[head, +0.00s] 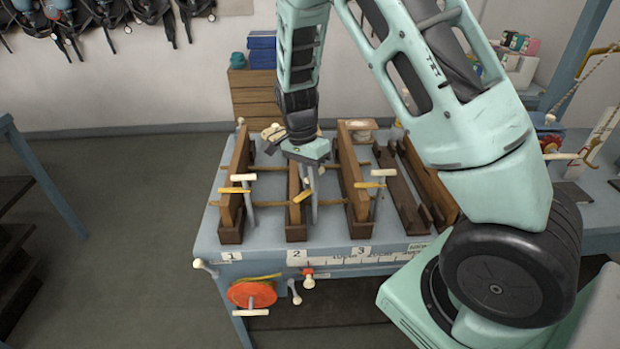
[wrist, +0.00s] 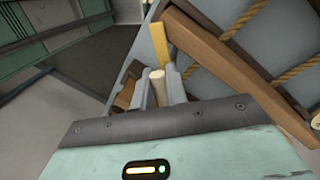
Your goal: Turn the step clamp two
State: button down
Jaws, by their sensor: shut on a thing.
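Step clamp two has a yellow bar (head: 303,195) that lies slanted over the middle wooden block, above the label 2 (head: 297,254). My gripper (head: 312,172) points down over this clamp. In the wrist view its two fingers (wrist: 157,92) are shut on a cream handle (wrist: 157,78), with the yellow bar (wrist: 160,42) just beyond. In the head view the gripper hides this handle. Clamps one and three each show a cream handle, at the left (head: 243,177) and at the right (head: 383,172), and a yellow bar lying roughly crosswise.
Wooden boards stand upright on both sides, left (head: 236,180) and right (head: 352,180), with ropes between them. Dark wooden rails (head: 400,190) lie on the bench's right. An orange reel (head: 252,294) and small handles hang at the front edge. Open floor lies left.

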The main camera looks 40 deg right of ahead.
jog(key=c, duration=1.5)
grip_release()
jog(key=shift+d, duration=0.1)
jog(key=w+r+b, duration=0.1)
jog(key=r, duration=0.4)
jog(key=w+r+b, duration=0.1)
jog(key=r, duration=0.5)
jog(key=w+r+b, duration=0.1)
jog(key=r, duration=0.5)
jog(key=shift+w+a+r, duration=0.15)
jog(key=shift+w+a, duration=0.05)
jog(key=shift+a, duration=0.15)
